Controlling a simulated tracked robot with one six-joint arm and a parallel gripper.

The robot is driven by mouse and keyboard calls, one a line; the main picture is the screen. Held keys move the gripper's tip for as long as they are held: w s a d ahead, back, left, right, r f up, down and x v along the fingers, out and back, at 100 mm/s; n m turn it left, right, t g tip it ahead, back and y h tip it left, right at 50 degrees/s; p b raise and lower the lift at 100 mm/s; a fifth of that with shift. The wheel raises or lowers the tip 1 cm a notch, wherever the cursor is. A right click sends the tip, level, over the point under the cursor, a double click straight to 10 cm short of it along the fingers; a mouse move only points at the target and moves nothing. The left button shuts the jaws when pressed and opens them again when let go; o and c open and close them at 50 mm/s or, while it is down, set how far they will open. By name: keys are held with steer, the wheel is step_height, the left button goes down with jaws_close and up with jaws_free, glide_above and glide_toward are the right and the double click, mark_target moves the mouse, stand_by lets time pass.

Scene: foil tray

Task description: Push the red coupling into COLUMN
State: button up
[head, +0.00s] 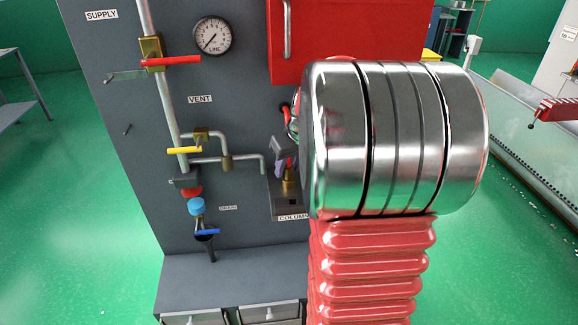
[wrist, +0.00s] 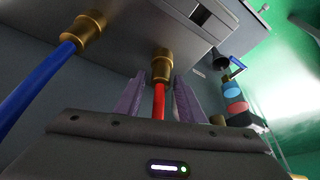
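The red coupling (wrist: 162,66) is a brass collar on a red hose (wrist: 159,103), in the middle of the wrist view. Its far end meets a grey fitting surface; I cannot tell how deep it sits. My gripper (wrist: 160,77) has its two purple fingers on either side of the coupling and hose, with narrow gaps showing. In the head view the gripper (head: 286,164) is just above a brass piece (head: 289,184) over the block (head: 290,209) labelled COLUMN. My big silver wrist joint hides much of the space to the right.
A blue hose (wrist: 42,82) with its own brass coupling (wrist: 90,27) runs close on the left in the wrist view. In the head view, a bent pipe (head: 245,157) and the yellow-handled VENT valve (head: 186,150) stand left of the gripper. A red cabinet (head: 345,30) is above.

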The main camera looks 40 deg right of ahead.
steer(key=shift+o, duration=0.8)
steer(key=shift+r, duration=0.1)
steer(key=v, duration=1.3)
steer(key=shift+s+r, duration=0.2)
steer(key=shift+s, duration=0.05)
steer(key=shift+s, duration=0.1)
